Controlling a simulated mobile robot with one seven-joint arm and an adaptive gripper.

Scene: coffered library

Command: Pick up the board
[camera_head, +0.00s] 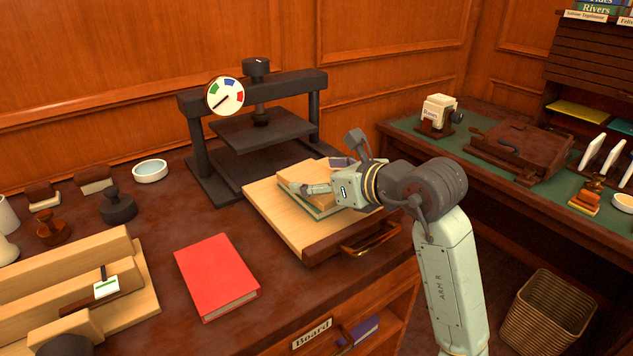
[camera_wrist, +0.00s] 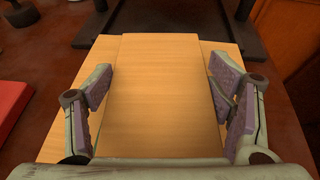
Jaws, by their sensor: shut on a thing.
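The board (camera_head: 306,168) is a flat, pale wooden piece. It lies over a green-edged book or block (camera_head: 322,211) on a wider pull-out wooden shelf (camera_head: 275,212). In the wrist view the board (camera_wrist: 165,90) runs lengthwise between my two fingers. My gripper (camera_head: 322,175) is shut on the board, with purple pads at its left and right sides; it also shows in the wrist view (camera_wrist: 163,85). Whether the board is clear of the green layer cannot be told.
A black press (camera_head: 262,128) with a dial stands just behind. A red book (camera_head: 217,275) lies at the front left. A brass handle (camera_head: 371,239) is on the shelf front. A wicker bin (camera_head: 547,312) stands at right.

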